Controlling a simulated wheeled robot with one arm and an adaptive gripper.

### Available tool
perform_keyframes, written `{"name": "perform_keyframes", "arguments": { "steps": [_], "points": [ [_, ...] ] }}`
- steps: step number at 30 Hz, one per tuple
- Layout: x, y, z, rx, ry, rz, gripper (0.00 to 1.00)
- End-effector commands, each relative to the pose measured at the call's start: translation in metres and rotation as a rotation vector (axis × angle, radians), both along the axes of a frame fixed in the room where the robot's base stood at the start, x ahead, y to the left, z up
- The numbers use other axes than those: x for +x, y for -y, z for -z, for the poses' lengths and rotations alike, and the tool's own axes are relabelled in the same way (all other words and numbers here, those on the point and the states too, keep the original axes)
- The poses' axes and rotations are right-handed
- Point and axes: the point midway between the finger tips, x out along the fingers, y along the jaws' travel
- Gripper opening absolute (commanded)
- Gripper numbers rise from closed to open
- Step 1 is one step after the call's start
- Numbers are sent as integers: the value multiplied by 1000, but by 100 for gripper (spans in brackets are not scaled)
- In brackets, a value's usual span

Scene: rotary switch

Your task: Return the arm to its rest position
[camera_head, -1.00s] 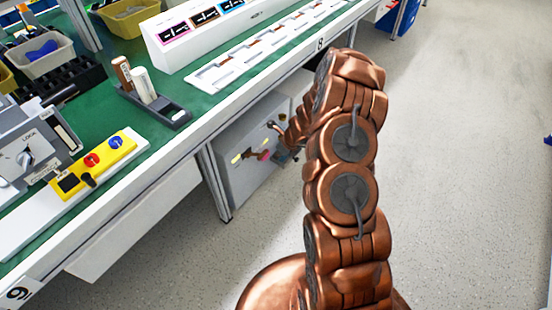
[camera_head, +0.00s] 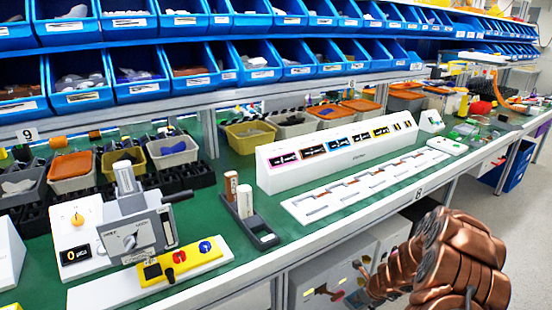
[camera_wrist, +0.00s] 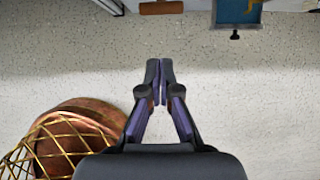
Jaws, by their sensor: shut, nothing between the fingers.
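My gripper (camera_wrist: 159,82) shows in the wrist view with its two dark fingers together at the tips. They are shut and empty, over bare speckled floor. In the head view my copper arm (camera_head: 455,265) is folded at the lower right, in front of the bench's edge, and the fingers cannot be made out. A grey machine with a round LOCK switch (camera_head: 129,241) stands on the bench at the left, well apart from my arm. An orange knob (camera_head: 77,219) sits on the white panel beside it.
The green bench (camera_head: 290,240) runs along the left and middle, with a yellow button box (camera_head: 182,259) and a white sloped display (camera_head: 330,155). Blue bins (camera_head: 110,90) line the shelves above. A gold mesh (camera_wrist: 62,145) is at the wrist view's lower left. Open floor lies at right.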

Motion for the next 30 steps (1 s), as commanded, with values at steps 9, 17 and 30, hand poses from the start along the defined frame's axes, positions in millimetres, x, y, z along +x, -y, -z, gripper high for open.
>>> {"name": "perform_keyframes", "arguments": {
  "steps": [9,17,30],
  "points": [
    [9,-37,-43,-6,67,-188,0],
    [2,-102,-111,-24,170,-523,0],
    [-78,-199,-219,-107,315,-1194,0]
  ]
}}
